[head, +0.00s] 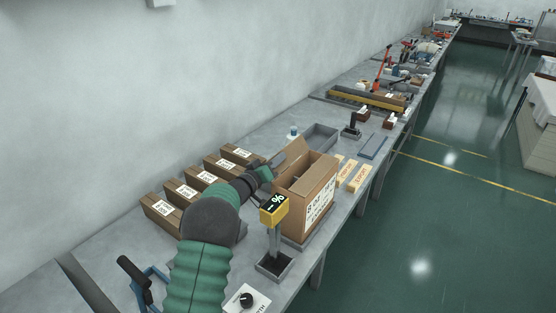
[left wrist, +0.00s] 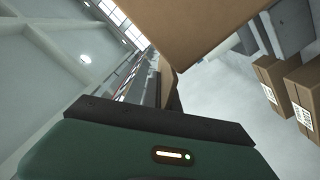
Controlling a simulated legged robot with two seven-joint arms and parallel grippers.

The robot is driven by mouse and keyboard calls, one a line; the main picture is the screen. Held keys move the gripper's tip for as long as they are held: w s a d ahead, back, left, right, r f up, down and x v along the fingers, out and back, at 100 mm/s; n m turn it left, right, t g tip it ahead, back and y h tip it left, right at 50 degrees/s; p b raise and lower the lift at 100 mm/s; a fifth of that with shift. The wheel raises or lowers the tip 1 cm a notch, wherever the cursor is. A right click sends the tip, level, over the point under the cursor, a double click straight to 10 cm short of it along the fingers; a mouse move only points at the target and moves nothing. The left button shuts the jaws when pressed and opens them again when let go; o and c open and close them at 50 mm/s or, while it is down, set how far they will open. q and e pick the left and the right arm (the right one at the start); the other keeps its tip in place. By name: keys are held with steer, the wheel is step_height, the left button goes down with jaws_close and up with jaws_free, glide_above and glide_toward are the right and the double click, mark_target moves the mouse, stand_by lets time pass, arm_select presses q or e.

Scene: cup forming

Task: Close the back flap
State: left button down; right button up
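An open cardboard box (head: 298,208) with a printed white label stands on the workbench. One flap (head: 292,151) stands up and tilts outward at the box's far left edge. My left gripper (head: 271,168) is at the box's left side, close to that flap. I cannot tell whether it touches. In the left wrist view a large brown cardboard panel (left wrist: 205,28) fills the top middle, close to the camera. The fingers are not clear in either view, so their opening is hidden. My right gripper is not in view.
Several closed labelled cartons (head: 201,175) line the wall side of the bench. A yellow display on a post (head: 274,208) stands just in front of the box. Small yellow-tan blocks (head: 359,178) lie to its right, and a grey tray (head: 320,137) sits behind it.

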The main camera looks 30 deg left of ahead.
arm_select(q)
steer(key=shift+f, duration=0.1)
steer(key=m, duration=0.1)
steer(key=d+m+b, duration=0.1)
steer(key=m, duration=0.1)
steer(key=shift+s+d+r+m+b, duration=0.1)
steer(key=shift+d+m+b, duration=0.25)
steer(key=shift+m, duration=0.3)
steer(key=shift+w+d+r+m+b, duration=0.1)
steer(key=shift+r+m+b, duration=0.05)
steer(key=shift+m+b, duration=0.4)
steer(key=shift+s+d+r+m+b, duration=0.1)
steer(key=shift+d+m+b, duration=0.2)
steer(key=shift+m, duration=0.4)
steer(key=c, duration=1.6)
jaws_free()
steer(key=shift+r, duration=0.1)
steer(key=shift+c, duration=0.2)
steer(key=shift+s, duration=0.1)
steer(key=s+a+b, duration=0.1)
steer(key=s, duration=1.5)
steer(key=shift+s+a, duration=0.2)
steer(key=shift+s, duration=0.1)
